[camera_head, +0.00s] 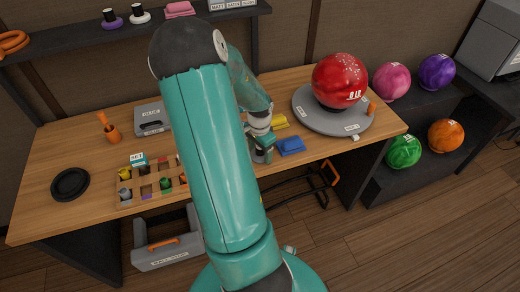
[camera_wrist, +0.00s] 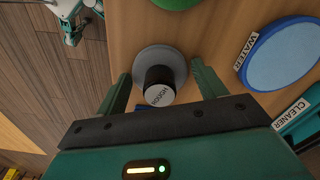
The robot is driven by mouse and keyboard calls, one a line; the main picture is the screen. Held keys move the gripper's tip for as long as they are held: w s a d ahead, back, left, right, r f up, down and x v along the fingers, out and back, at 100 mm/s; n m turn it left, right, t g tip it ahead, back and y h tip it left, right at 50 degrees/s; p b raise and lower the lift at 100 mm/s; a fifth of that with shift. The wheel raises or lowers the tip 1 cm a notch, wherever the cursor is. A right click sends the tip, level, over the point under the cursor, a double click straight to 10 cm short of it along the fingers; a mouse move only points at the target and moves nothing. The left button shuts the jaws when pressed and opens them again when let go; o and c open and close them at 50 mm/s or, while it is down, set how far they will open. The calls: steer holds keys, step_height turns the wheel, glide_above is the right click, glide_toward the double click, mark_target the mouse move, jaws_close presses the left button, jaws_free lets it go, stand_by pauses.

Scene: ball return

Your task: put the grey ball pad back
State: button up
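In the wrist view, a grey round pad (camera_wrist: 176,58) with a black knob handle (camera_wrist: 158,78) sits on the wooden bench. The knob's pale end face has lettering that I read only in part. My gripper (camera_wrist: 160,88) is open, with one teal finger on each side of the knob and visible gaps between. In the head view, my gripper (camera_head: 262,150) is low over the bench beside the blue cloth. My arm hides much of the bench there, and I cannot clearly make out the pad in that view.
A red ball (camera_head: 340,80) rests on a large grey round base (camera_head: 306,112). The shelf (camera_head: 70,36) holds purple and white pads with black knobs. A compartment tray (camera_head: 125,202), grey case (camera_head: 150,116) and black dish (camera_head: 70,184) are on the bench.

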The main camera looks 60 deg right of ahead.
steer(key=shift+o, duration=0.7)
step_height(320, 180, up, 12)
steer(key=shift+r, duration=0.2)
steer(key=shift+w+a, duration=0.1)
